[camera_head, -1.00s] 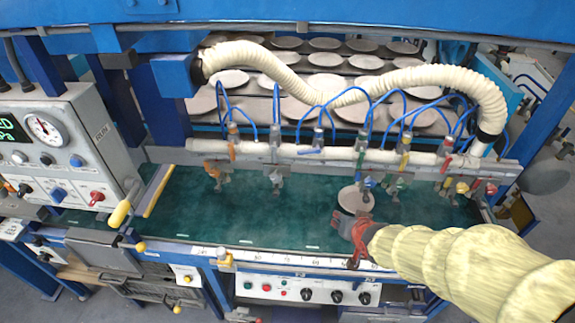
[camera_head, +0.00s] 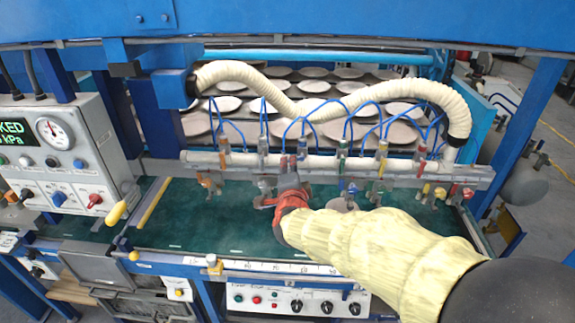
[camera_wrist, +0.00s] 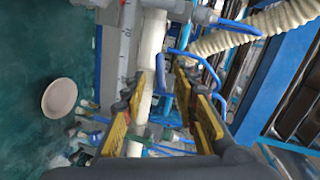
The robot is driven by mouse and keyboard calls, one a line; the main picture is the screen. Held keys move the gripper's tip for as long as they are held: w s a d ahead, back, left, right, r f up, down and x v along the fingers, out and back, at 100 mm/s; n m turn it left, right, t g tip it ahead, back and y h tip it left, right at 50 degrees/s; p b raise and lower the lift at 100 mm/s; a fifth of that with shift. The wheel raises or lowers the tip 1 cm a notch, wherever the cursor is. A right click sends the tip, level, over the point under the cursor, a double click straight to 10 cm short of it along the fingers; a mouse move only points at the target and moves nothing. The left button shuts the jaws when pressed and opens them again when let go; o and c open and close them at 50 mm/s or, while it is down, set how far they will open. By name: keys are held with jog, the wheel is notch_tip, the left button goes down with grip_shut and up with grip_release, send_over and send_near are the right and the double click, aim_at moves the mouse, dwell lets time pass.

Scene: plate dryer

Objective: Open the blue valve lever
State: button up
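A row of valves with coloured levers sits along the white manifold pipe (camera_head: 325,162). My gripper (camera_head: 290,178) is at the third valve from the left in the head view and hides most of it, including the blue lever. In the wrist view, a straight blue bar (camera_wrist: 160,76), apparently the blue valve lever, lies along the pipe between my fingertips (camera_wrist: 161,86). My fingers are spread apart with a gap between them, and I see no clear contact with the bar.
Neighbouring valves have orange (camera_head: 225,148), green (camera_head: 342,150), yellow (camera_head: 382,150) and red (camera_head: 421,152) levers. Thin blue hoses (camera_head: 300,125) loop above the manifold, below a thick cream hose (camera_head: 390,92). A round plate (camera_wrist: 59,96) lies on the green surface (camera_head: 180,225).

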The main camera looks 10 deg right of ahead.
jog(key=x, duration=0.5)
jog(key=shift+b, duration=0.35)
jog(key=c, duration=0.3)
jog(key=c, duration=0.4)
grip_shut()
